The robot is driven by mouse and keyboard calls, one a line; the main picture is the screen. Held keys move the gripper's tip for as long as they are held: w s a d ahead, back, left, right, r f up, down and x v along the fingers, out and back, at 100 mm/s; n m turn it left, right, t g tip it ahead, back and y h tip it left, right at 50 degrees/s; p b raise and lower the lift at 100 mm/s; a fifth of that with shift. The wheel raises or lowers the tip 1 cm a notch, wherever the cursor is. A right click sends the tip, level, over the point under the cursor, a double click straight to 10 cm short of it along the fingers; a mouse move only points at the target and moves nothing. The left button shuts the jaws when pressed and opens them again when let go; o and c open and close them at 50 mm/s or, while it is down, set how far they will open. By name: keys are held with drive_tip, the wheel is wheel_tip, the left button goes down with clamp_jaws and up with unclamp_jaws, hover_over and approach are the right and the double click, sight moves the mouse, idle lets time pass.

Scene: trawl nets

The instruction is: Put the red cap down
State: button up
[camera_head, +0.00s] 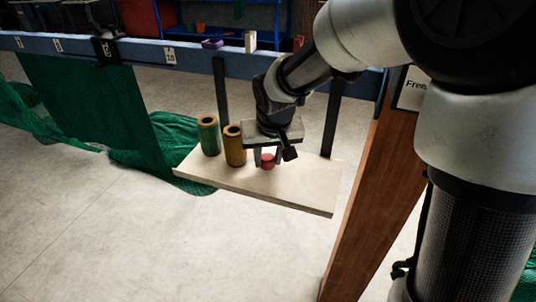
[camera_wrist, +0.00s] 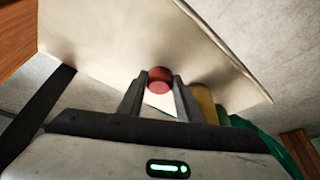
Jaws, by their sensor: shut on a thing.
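The red cap (camera_head: 268,161) is between the fingertips of my gripper (camera_head: 267,160), over the pale hanging board (camera_head: 255,187). In the wrist view the red cap (camera_wrist: 160,79) sits between the two grey fingers of my gripper (camera_wrist: 160,84), which are shut on it. The cap is low and close to the board's surface. I cannot tell whether its underside touches the board. Its sides are partly hidden by the fingers.
A green spool (camera_head: 209,137) and a yellow spool (camera_head: 235,146) stand on the board, left of my gripper. Dark straps (camera_head: 331,118) hold the board beneath a blue beam (camera_head: 140,52). Green netting (camera_head: 85,110) hangs at left. A wooden post (camera_head: 372,200) stands right. The board's front is clear.

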drive_tip(key=shift+f, duration=0.35)
drive_tip(key=shift+f, duration=0.15)
drive_tip(key=o, duration=1)
